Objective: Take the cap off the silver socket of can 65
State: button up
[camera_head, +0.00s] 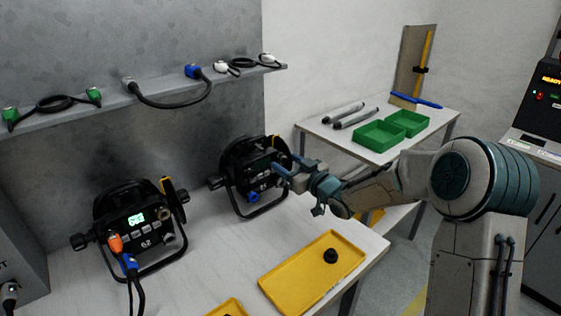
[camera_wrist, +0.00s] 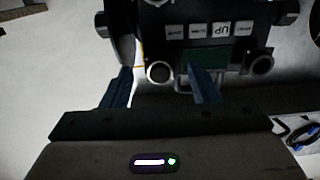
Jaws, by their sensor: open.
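A black par can (camera_head: 247,170) stands on the bench in front of my gripper (camera_head: 287,171). Its number is too small to read. The wrist view shows its rear panel (camera_wrist: 214,15) upside down, with a row of buttons and a dark display.
Another par can (camera_head: 132,225) with a lit display and orange and blue plugs stands at left. A yellow tray (camera_head: 285,279) holds a small black cap-like piece (camera_head: 330,256). Cables lie on the wall shelf (camera_head: 115,106). Green bins (camera_head: 380,135) stand on the far table.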

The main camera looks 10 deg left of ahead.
grip_shut()
jog(key=shift+d, duration=0.15)
jog(key=shift+v, duration=2.9)
